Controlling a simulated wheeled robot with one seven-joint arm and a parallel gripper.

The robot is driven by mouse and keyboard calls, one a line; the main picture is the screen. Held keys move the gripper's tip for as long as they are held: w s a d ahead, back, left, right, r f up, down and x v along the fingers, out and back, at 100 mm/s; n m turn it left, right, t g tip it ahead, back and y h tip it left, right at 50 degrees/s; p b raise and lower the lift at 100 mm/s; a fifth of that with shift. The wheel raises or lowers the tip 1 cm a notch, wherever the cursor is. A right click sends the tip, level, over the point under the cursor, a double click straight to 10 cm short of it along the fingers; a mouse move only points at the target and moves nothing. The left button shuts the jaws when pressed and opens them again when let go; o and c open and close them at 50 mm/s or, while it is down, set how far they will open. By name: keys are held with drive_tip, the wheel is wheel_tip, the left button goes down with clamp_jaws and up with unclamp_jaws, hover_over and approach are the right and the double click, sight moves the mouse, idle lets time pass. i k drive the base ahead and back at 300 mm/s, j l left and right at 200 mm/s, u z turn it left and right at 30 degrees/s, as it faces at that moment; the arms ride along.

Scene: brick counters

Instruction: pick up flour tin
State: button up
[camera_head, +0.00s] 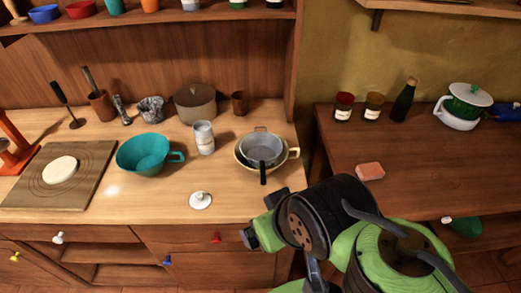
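A light grey-white cylindrical tin (204,139) stands upright on the left wooden counter, between the teal bowl and the nested pans. It looks like the flour tin, but its label is too small to read. A small white lid with a knob (200,201) lies on the counter in front of it; I cannot tell what it belongs to. My green and black arm fills the lower right, apart from the tin. My gripper's fingers do not show.
A teal bowl with a handle (146,153) stands left of the tin. Nested pans (262,152) stand right of it, and a lidded brown pot (195,103) behind. A board (59,176) lies at left. The right counter (440,165) holds jars and a bottle (403,100).

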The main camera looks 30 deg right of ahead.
sight(203, 129)
drive_tip(key=i+j, duration=0.15)
drive_tip(key=j, duration=0.2)
drive_tip(key=i+j, duration=0.1)
drive_tip(key=j, duration=0.2)
drive_tip(key=i+j, duration=0.15)
drive_tip(key=j, duration=0.2)
drive_tip(key=i+j+u, duration=0.1)
drive_tip(key=j, duration=0.25)
drive_tip(key=i+j, duration=0.15)
drive_tip(key=j, duration=0.2)
